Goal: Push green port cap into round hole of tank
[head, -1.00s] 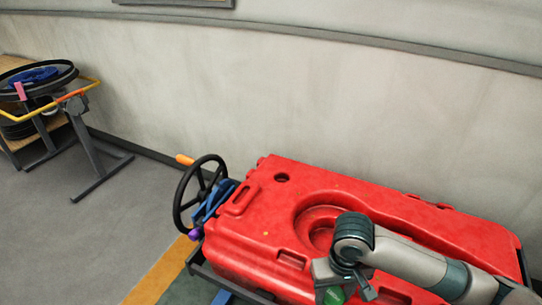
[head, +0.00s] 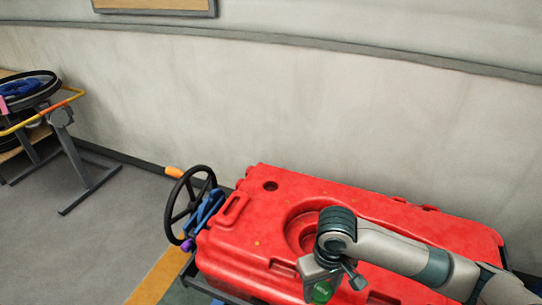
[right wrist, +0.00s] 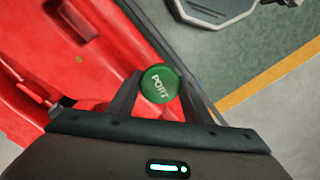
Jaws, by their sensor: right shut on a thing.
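The red tank (head: 370,215) lies in a frame at the lower right of the head view. A small dark round hole (head: 270,186) shows in its top near the far left corner, and a larger round recess (head: 303,232) lies nearer its middle. In the head view the cap (head: 322,291) shows below my right wrist, in front of the tank's near side and apart from the small hole. My left gripper is not in view.
A black handwheel (head: 190,205) with an orange knob (head: 174,173) stands at the tank's left end. A stand with a yellow-orange rail (head: 45,115) is at the far left. The pale wall (head: 300,110) runs behind the tank. Grey floor is open on the left.

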